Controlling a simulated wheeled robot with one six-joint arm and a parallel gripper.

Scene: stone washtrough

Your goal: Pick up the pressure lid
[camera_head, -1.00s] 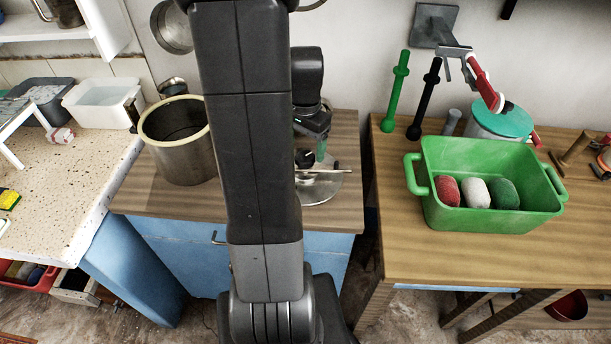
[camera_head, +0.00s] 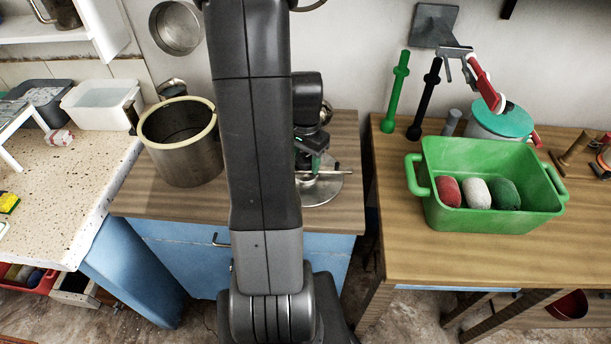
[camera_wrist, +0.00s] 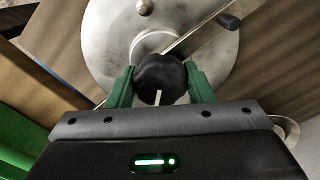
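The pressure lid is a round grey metal disc with a black knob and a bar across it. In the head view the lid (camera_head: 324,193) lies on the wooden counter, partly hidden behind my arm. In the wrist view the lid (camera_wrist: 105,35) fills the top middle. My gripper (camera_wrist: 160,80) is over the lid, its two green fingers on either side of the black knob. Little or no gap shows between fingers and knob; whether they press on it cannot be told. In the head view my gripper (camera_head: 310,160) is low at the knob, partly hidden by my arm.
A deep metal pot (camera_head: 190,165) with a cream rim stands left of the lid. A green tub (camera_head: 490,215) with several coloured lumps stands on the right table (camera_head: 420,255), across a gap from the counter (camera_head: 140,195). The wall is close behind.

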